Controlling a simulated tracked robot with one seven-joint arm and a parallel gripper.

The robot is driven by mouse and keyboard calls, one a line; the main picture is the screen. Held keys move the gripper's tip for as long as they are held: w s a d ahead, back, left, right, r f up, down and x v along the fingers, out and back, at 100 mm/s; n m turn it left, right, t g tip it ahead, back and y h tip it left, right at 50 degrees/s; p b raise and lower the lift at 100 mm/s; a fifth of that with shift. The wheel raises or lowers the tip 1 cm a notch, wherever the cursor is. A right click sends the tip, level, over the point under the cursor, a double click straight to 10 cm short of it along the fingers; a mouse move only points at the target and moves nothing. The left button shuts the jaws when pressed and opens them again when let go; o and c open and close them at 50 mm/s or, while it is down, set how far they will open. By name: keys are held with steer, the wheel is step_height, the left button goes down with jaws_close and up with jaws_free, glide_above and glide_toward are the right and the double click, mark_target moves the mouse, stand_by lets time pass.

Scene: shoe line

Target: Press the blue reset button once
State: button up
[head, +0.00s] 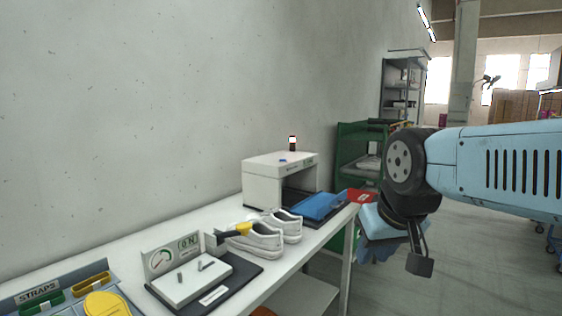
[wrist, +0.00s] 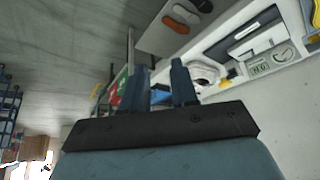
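A small blue button (head: 283,160) sits on top of a white box-shaped machine (head: 262,180) on the bench in the head view. The machine has a dark opening at its front right, with a blue pad (head: 322,205) lying before it. My gripper shows in the wrist view as two blue-grey fingers (wrist: 161,85) standing apart, with nothing seen between them. In the head view my arm reaches in from the right, and its end hangs beside the bench, to the right of the machine and apart from the button. The fingertips are not clear there. I cannot make out the button in the wrist view.
A signal light (head: 292,143) stands at the machine's back. White shoes (head: 262,233) with a yellow-and-black tool, a gauge fixture (head: 188,268) and a straps tray (head: 66,292) stand along the bench. A green rack (head: 350,142) is behind. Open floor lies to the right.

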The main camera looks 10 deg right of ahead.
jaws_close()
stand_by(1.3)
